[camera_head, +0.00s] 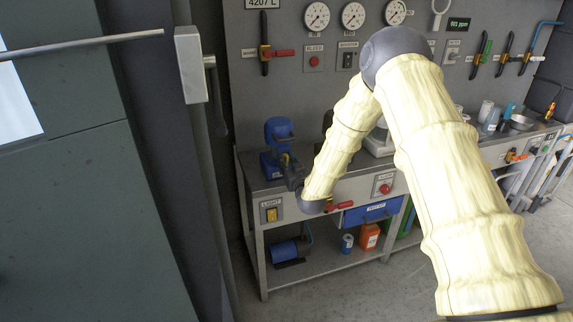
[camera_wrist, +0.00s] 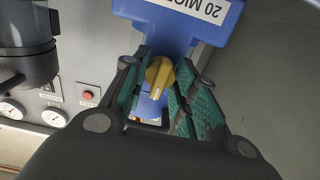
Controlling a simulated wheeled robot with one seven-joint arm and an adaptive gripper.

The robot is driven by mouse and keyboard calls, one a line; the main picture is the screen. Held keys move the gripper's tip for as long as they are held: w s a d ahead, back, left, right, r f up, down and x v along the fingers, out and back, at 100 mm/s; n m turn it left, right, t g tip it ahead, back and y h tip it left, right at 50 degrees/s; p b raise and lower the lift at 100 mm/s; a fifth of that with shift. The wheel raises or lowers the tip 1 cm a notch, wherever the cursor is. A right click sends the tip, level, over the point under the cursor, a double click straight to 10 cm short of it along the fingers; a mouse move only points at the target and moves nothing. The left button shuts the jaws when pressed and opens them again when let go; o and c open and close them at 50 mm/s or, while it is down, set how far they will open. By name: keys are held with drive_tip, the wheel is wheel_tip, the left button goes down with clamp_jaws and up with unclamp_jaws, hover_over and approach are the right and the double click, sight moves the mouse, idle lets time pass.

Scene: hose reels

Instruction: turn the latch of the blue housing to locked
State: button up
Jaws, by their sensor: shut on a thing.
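The blue housing (camera_head: 279,131) stands on the left end of the workbench. In the wrist view the blue housing (camera_wrist: 190,22) fills the top middle and has a white label, upside down, reading 20 MICRON. Its yellow latch (camera_wrist: 159,74) sits between the green-padded fingers of my gripper (camera_wrist: 160,62). The fingers are closed on the latch, which is close to in line with them.
A dark-based vessel (camera_wrist: 27,45) stands left of the housing in the wrist view. Below my wrist, a red-handled valve (camera_head: 340,206) and a blue drawer (camera_head: 371,212) are on the bench front. A dark door frame with a white box (camera_head: 191,65) stands at left.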

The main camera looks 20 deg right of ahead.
drive_tip(key=shift+r, duration=0.15)
idle(0.3)
drive_tip(key=o, duration=1)
drive_tip(key=shift+d, duration=0.1)
drive_tip(key=shift+o, duration=0.3)
drive_tip(key=s, duration=1.2)
drive_tip(key=shift+d, duration=0.15)
